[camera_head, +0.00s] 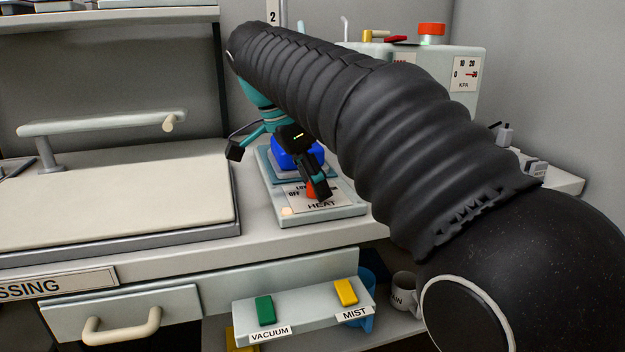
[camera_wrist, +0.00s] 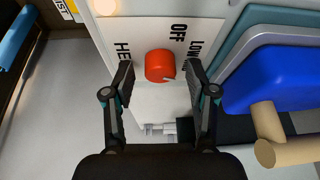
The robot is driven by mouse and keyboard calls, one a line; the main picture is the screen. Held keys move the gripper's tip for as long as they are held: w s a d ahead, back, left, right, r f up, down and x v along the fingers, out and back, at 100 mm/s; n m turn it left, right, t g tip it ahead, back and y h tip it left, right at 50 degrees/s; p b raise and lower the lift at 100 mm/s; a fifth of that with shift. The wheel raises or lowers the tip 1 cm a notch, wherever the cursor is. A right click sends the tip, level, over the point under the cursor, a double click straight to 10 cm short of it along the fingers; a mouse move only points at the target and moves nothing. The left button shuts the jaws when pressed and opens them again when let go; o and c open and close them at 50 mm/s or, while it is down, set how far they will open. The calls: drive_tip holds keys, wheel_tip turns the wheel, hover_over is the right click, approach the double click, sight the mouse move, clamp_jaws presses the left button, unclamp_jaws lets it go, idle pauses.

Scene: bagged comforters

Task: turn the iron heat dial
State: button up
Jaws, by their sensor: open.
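The iron heat dial (camera_wrist: 160,66) is a round red knob on a white plate marked HEAT, OFF and LOW. In the wrist view it lies between my gripper's two fingertips (camera_wrist: 160,84), with gaps on both sides. My gripper is open, one finger to each side of the dial. In the head view the dial (camera_head: 312,189) shows partly behind my gripper (camera_head: 280,170) on the light panel (camera_head: 335,213) on the counter. Part of the plate's lettering is hidden by the fingers.
A blue block (camera_wrist: 270,80) with a tan handle (camera_wrist: 275,135) stands close to the right finger in the wrist view. A pressing board (camera_head: 110,200) lies left of the panel. Green (camera_head: 265,311) and yellow (camera_head: 346,292) switches sit below the counter.

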drive_tip(key=shift+c, duration=0.2)
clamp_jaws()
drive_tip(key=shift+n, duration=0.3)
drive_tip(key=n, duration=0.2)
drive_tip(key=n+t+y, duration=0.1)
drive_tip(key=n, duration=0.1)
drive_tip(key=shift+s+d+t, duration=0.1)
drive_tip(key=shift+t, duration=0.2)
drive_tip(key=n+y, duration=0.1)
drive_tip(key=n, duration=0.1)
drive_tip(key=n+t, duration=0.1)
drive_tip(key=n, duration=0.1)
drive_tip(key=shift+n+y, duration=0.4)
drive_tip(key=n, duration=0.2)
drive_tip(key=n+y+p, duration=0.1)
drive_tip(key=n, duration=0.1)
drive_tip(key=shift+d+y+p, duration=0.15)
drive_tip(key=shift+y+p, duration=0.15)
drive_tip(key=shift+n+y+p, duration=0.6)
drive_tip(key=shift+n+y, duration=0.2)
drive_tip(key=shift+n, duration=1.5)
